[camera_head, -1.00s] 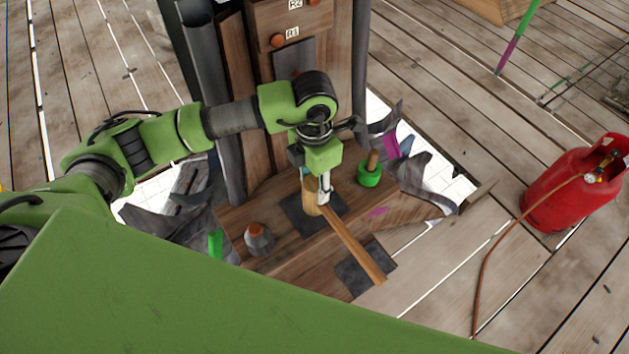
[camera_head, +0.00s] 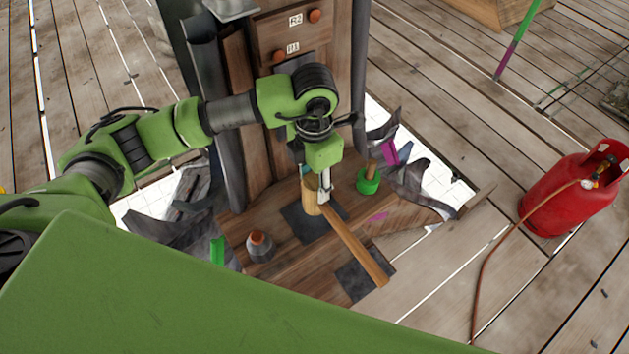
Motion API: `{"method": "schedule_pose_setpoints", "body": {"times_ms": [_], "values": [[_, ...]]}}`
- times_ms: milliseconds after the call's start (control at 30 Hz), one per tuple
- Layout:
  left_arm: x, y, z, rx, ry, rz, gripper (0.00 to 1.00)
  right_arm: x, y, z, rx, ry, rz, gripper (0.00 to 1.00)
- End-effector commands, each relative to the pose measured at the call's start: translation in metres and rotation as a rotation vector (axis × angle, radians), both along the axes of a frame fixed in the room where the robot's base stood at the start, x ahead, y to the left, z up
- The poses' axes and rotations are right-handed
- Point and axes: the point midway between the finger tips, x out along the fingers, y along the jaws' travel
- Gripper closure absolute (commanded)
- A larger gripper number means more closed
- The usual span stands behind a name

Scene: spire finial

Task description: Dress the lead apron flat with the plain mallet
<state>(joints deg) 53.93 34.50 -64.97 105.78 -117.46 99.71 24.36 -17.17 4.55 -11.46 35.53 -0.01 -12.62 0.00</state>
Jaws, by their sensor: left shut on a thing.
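A wooden mallet (camera_head: 356,250) has a pale round head and a long handle that slants down to the right. My left gripper (camera_head: 324,192) points down and is shut on it where the handle meets the head. The mallet head is over a dark flat patch (camera_head: 299,226) on the wooden platform; I cannot tell whether it touches. Crumpled grey sheets, seemingly the lead apron (camera_head: 405,178), spread around the post's foot. More grey sheet (camera_head: 180,230) lies at the left, bent and uneven. My right gripper is not in view.
A wooden post (camera_head: 262,150) with labelled boards stands behind. A green-ringed tool (camera_head: 368,184) and a grey piece with an orange top (camera_head: 260,247) stand on the platform. A red gas cylinder (camera_head: 565,195) with a hose (camera_head: 487,265) is at right. Open plank floor surrounds this.

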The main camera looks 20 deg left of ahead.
Motion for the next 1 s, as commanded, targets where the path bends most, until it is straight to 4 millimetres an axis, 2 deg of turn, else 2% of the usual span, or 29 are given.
{"method": "schedule_pose_setpoints", "body": {"times_ms": [200,333,700,733,767,1000], "values": [[0.001,0.0,0.0,-0.001,-0.002,0.0,0.9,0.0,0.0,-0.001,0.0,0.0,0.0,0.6],[0.0,0.0,-0.007,-0.001,-0.002,0.0,0.9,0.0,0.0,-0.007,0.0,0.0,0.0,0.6],[0.001,0.0,-0.053,-0.001,-0.003,0.0,0.9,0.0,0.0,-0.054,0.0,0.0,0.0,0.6],[0.001,0.0,-0.044,-0.002,-0.004,0.0,0.9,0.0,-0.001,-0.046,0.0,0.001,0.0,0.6],[0.001,0.0,-0.043,-0.001,-0.003,0.0,0.94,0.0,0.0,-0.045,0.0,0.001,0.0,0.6],[0.0,0.0,-0.043,-0.001,-0.002,0.0,0.94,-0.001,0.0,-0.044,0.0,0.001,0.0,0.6]]}}
